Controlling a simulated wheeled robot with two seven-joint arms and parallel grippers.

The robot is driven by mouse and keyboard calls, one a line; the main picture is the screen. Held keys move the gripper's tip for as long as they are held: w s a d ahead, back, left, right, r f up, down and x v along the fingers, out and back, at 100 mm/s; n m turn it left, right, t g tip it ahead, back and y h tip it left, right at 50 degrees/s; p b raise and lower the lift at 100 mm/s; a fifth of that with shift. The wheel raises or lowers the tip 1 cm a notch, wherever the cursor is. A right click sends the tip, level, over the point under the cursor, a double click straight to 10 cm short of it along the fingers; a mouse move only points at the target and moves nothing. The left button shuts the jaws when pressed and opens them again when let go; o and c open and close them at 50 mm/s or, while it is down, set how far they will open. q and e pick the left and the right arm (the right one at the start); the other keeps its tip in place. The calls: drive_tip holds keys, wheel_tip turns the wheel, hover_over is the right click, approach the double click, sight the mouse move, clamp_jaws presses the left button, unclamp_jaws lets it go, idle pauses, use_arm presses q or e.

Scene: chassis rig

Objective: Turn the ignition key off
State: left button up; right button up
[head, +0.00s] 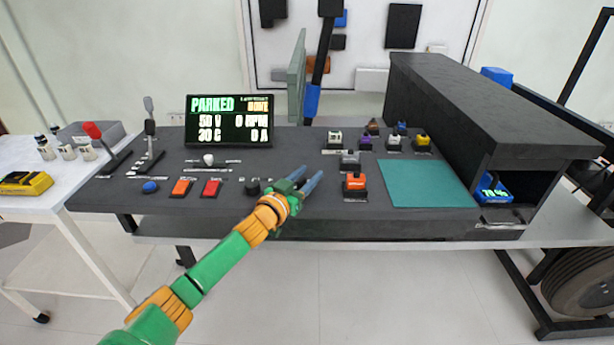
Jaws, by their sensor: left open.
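My left gripper (308,179) is open, with its two grey-blue fingers over the front of the dark console (330,220). I see nothing between the fingers. A small black knob-like part (251,187) sits on the console just left of the gripper. It may be the ignition switch, but I cannot make out a key or its angle. The gripper and wrist hide part of the console beside it. The display (229,120) reads PARKED, with 0 RPM and 0 A. My right gripper is not in view.
A green mat (428,184) lies bare beside a dark shelf (485,100). Levers (150,130) stand at the left.

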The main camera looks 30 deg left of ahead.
use_arm(q)
clamp_jaws()
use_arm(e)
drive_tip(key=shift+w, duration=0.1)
